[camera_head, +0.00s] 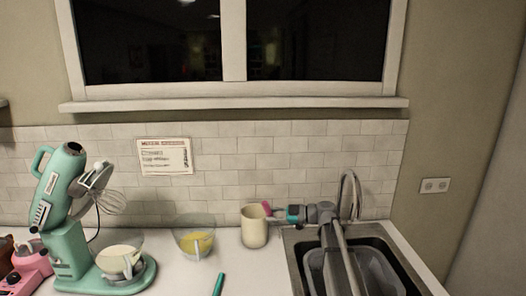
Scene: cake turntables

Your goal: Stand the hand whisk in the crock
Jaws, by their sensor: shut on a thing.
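The cream crock (254,232) stands upright on the counter, left of the sink. My gripper (274,211) reaches in from the right at the height of the crock's rim. It is shut on a small pink piece (267,207), which looks like the handle of the hand whisk. This pink piece is at the right side of the crock's mouth. No wires of a hand whisk show; I cannot tell whether they are inside the crock or hidden behind it.
A glass bowl with yellow contents (194,238) stands left of the crock. A teal stand mixer (68,245) with its own wire beater is at far left. A teal handle (219,285) lies at the front. The sink (296,262) and tap (355,190) are right.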

